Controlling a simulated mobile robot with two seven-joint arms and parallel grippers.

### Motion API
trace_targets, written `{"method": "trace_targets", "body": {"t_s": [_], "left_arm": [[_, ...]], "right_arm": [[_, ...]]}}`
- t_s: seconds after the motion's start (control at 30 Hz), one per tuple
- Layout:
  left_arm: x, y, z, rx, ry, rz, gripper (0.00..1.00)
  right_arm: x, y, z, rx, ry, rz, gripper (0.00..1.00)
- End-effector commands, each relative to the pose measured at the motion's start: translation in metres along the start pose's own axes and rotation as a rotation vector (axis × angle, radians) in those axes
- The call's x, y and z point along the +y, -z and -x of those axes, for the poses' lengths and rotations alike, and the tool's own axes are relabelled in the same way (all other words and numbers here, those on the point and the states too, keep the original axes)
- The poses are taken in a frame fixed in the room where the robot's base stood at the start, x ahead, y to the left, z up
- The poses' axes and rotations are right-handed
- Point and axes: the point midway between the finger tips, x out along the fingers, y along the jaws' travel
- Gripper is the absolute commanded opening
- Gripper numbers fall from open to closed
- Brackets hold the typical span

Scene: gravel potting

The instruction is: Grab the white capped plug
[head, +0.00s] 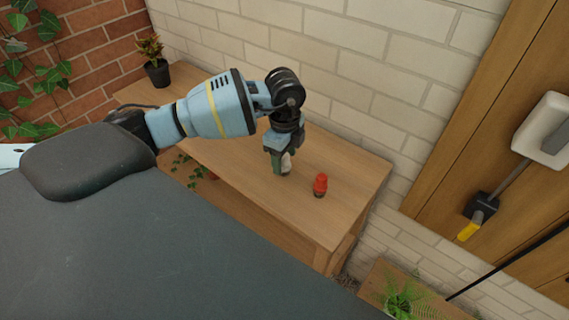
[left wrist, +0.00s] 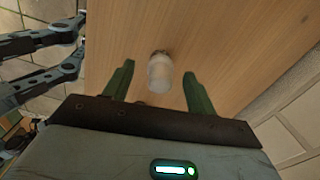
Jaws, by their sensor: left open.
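The white capped plug (left wrist: 160,74) stands on the wooden table (left wrist: 215,40) in the left wrist view. My left gripper (left wrist: 158,82) is open, with one green finger on each side of the plug and a visible gap on both sides. In the head view the left gripper (head: 280,165) points down over the table, and a bit of the white plug (head: 286,162) shows at its fingers, mostly hidden. A red capped plug (head: 320,184) stands on the table to the right of the gripper. My right gripper is not in view.
A potted plant (head: 156,62) stands at the table's far left end. A brick wall runs behind the table. The tabletop (head: 355,165) right of the red plug is clear. A green plant (head: 405,300) sits lower at the front right.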

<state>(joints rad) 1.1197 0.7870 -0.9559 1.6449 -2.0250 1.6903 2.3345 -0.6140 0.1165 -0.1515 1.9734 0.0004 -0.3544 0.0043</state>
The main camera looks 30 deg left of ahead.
Motion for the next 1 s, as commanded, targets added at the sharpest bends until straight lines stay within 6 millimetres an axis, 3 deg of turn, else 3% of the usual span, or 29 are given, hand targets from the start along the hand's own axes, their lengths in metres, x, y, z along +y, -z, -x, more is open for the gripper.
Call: {"method": "trace_targets", "body": {"t_s": [0.27, 0.63, 1.0], "left_arm": [[-0.0002, 0.0002, -0.0026, 0.0, 0.001, -0.001, 0.57], [-0.0003, 0.0004, -0.0022, 0.0, 0.002, -0.001, 0.09], [-0.0007, 0.0006, 0.003, 0.001, 0.003, -0.001, 0.09]], "right_arm": [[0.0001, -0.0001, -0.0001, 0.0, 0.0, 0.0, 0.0], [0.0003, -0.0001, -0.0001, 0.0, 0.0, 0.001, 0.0], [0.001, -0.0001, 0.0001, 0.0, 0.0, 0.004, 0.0]]}}
